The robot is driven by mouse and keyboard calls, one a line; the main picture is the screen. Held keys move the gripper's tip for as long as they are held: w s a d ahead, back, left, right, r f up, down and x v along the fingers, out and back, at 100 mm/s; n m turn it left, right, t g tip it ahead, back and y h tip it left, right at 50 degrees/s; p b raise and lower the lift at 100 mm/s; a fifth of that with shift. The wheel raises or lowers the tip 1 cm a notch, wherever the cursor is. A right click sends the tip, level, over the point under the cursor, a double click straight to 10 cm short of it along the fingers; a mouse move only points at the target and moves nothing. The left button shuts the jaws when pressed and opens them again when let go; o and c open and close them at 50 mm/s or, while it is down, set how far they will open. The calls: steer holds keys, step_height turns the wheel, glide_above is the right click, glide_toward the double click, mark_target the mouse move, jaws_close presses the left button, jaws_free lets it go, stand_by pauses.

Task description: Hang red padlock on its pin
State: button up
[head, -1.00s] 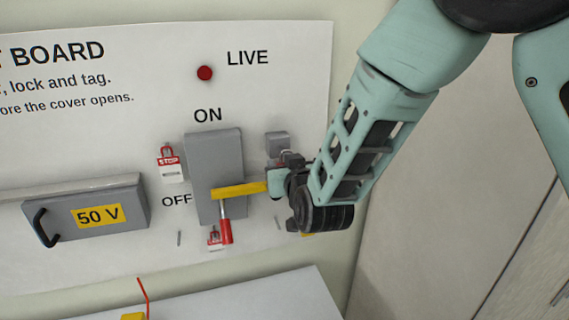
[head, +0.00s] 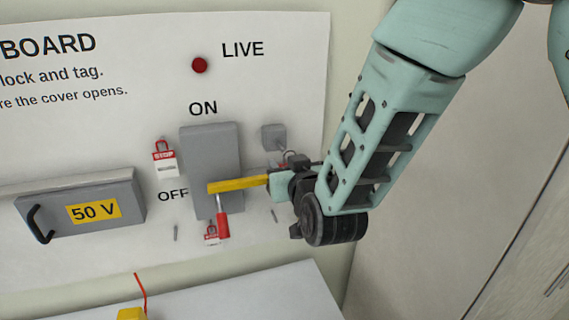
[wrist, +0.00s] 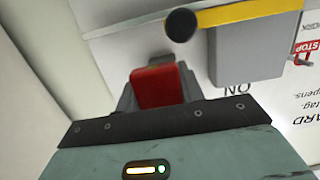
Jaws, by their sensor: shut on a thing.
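The red padlock (wrist: 160,87) is a plain red block held between the fingers of my gripper (wrist: 158,100) in the wrist view. Its shackle cannot be made out there. In the head view my gripper (head: 292,163) is right of the grey switch box (head: 210,150), and only a speck of red shows at its tip. Two thin grey pins stick out of the board, one at lower left (head: 176,233) and one at lower right (head: 274,215) of the box. I cannot tell which is the padlock's pin.
A STOP tag (head: 164,160) hangs at the left. A small grey block (head: 272,137) is above my gripper. A grey 50 V cover (head: 85,207) is further left.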

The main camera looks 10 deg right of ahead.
steer(key=shift+f+b+v, duration=0.1)
steer(key=shift+b+v, duration=0.05)
steer(key=shift+v, duration=0.6)
steer(key=shift+f+b+v, duration=0.15)
steer(key=shift+v, duration=0.55)
steer(key=shift+s, duration=0.1)
